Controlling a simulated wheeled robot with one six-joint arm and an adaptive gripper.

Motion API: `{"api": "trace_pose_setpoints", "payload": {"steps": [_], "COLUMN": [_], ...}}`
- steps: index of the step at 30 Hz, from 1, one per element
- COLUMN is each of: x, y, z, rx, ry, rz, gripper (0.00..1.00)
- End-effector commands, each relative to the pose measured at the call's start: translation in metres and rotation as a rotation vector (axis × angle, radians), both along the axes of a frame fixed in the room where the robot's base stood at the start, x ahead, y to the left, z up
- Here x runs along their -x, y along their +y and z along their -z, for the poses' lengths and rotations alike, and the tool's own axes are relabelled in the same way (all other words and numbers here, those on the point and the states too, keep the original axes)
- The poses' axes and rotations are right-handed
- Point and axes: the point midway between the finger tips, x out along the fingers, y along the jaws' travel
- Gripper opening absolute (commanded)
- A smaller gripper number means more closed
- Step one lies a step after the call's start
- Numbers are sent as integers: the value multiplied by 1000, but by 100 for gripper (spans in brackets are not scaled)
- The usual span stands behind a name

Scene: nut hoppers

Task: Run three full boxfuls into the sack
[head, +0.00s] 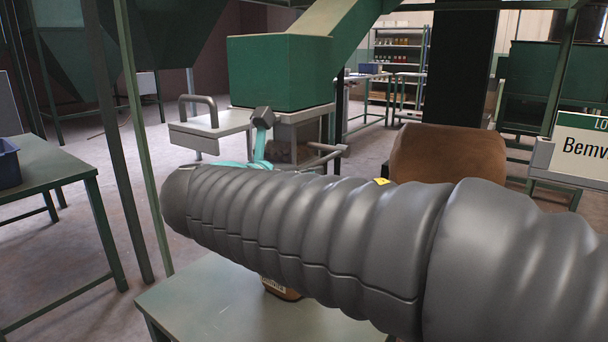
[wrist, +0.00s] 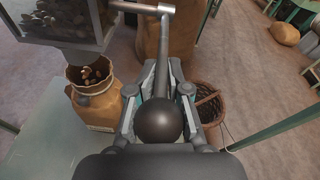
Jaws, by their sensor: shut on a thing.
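In the wrist view my gripper (wrist: 158,95) is shut on a dark round knob (wrist: 158,121) at the end of a grey lever (wrist: 174,55). The lever runs up to a crossbar by a clear-walled box (wrist: 70,35), which holds brown nuts. Below the box, at left, stands an open tan sack (wrist: 98,108) with nuts visible in its mouth. How full the sack is, I cannot tell. In the head view my grey sleeved arm hides most of the station; only a small labelled part of a brown sack (head: 281,289) shows beneath it.
The sack stands on a green-grey table (head: 215,295). A wicker basket (wrist: 208,103) is right of my gripper. A large brown sack (head: 450,155) stands behind my arm. A green hopper (head: 280,72) stands farther back, and another table (head: 45,180) is at left. Open floor lies between.

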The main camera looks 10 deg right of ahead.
Motion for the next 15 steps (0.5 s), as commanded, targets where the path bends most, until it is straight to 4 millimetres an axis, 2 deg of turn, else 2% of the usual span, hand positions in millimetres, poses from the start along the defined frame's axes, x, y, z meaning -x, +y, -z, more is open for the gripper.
{"api": "trace_pose_setpoints", "payload": {"steps": [13, 14, 15], "x": [-2, -2, -2], "y": [1, 1, 1], "z": [-5, -5, -5], "rx": [2, 2, 3], "ry": [-10, -10, -9], "rz": [-7, -7, -7], "gripper": [0, 23, 33]}}
